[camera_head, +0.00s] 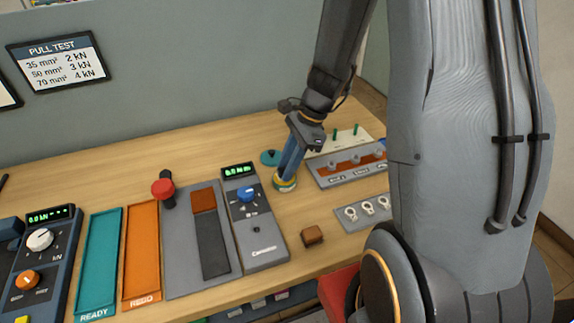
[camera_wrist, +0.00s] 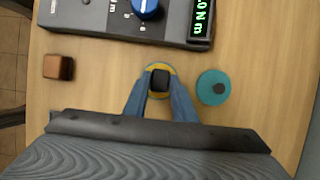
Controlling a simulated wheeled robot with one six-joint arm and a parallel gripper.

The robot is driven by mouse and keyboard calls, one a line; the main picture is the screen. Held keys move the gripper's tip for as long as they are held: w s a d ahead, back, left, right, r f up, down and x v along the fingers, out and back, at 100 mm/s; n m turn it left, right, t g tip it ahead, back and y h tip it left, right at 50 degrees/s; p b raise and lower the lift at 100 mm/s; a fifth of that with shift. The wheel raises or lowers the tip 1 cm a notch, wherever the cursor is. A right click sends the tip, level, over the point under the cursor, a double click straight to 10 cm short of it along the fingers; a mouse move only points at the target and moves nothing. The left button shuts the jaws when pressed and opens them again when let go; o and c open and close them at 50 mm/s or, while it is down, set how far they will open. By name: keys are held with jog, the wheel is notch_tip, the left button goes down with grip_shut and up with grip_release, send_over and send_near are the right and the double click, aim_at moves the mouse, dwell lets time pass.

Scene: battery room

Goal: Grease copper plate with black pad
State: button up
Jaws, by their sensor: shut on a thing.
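My gripper (camera_head: 286,174) points down at a small round tin (camera_head: 285,185) with yellow inside, on the wooden bench. In the wrist view its blue fingers (camera_wrist: 160,92) are shut on the black pad (camera_wrist: 160,80), which sits over or in the yellow of the tin (camera_wrist: 160,66). Whether the pad touches the yellow is hidden. A copper-coloured plate (camera_head: 376,151) shows on a grey panel with several studs, to the right of my gripper. A reddish-brown square (camera_head: 203,200) also tops a dark strip on another grey panel. I cannot tell which is the task's plate.
A teal disc with a dark knob (camera_wrist: 214,88) lies beside the tin. A brown block (camera_head: 312,235) stands nearer the front. A grey meter with a blue dial (camera_head: 262,235) is left of the tin. Teal (camera_head: 98,262) and orange (camera_head: 142,255) trays lie further left.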

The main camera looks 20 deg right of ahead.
dwell(0.6)
jog(key=shift+r+p, duration=3.35)
jog(key=shift+r, duration=0.1)
